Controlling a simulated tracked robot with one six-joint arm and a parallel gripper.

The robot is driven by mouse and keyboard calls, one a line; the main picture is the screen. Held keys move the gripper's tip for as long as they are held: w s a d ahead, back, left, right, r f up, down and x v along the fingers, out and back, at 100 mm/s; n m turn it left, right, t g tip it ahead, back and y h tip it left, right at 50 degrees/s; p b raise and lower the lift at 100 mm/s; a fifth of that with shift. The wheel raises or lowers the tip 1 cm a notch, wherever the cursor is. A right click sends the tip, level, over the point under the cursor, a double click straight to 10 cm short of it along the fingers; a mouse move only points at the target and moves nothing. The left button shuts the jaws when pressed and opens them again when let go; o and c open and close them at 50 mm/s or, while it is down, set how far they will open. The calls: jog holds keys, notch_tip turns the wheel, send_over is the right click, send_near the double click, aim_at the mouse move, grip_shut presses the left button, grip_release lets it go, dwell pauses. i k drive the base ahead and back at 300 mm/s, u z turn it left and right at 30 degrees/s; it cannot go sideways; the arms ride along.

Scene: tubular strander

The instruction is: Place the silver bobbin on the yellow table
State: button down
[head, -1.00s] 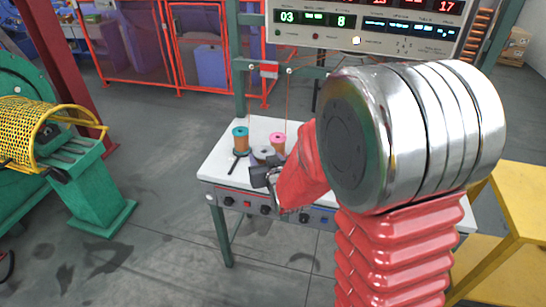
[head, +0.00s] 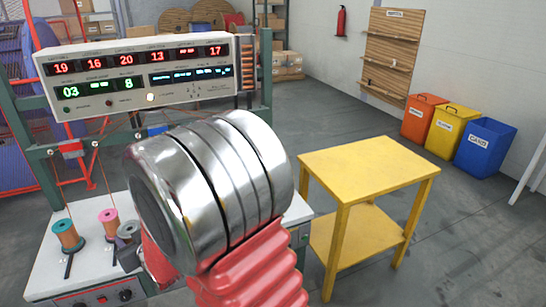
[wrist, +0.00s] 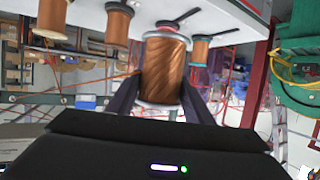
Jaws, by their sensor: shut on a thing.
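The silver bobbin (wrist: 163,72), with silver-grey flanges and copper-coloured wire, is between the two dark fingers of my gripper (wrist: 160,98) in the wrist view. My gripper is shut on it. In the head view the silver bobbin (head: 128,232) shows at the white bench, partly hidden by my arm. Whether it touches the bench, I cannot tell. The yellow table (head: 370,167) stands to the right of the bench, with an empty top and a lower shelf.
A teal bobbin (head: 67,235) and a pink bobbin (head: 109,222) stand left of the silver one on the white bench (head: 38,262). A display panel (head: 140,75) is above the bench. Bins (head: 484,146) stand behind the yellow table. Floor around the table is clear.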

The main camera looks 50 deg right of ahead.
aim_at(359, 179)
jog(key=z, duration=0.75)
jog(key=k, duration=0.8)
jog(key=z, duration=1)
jog(key=k, duration=0.35)
jog(key=u, duration=0.15)
jog(key=i, duration=1.05)
jog(key=u, duration=0.65)
jog(key=i, duration=1.1)
jog(key=z, duration=0.3)
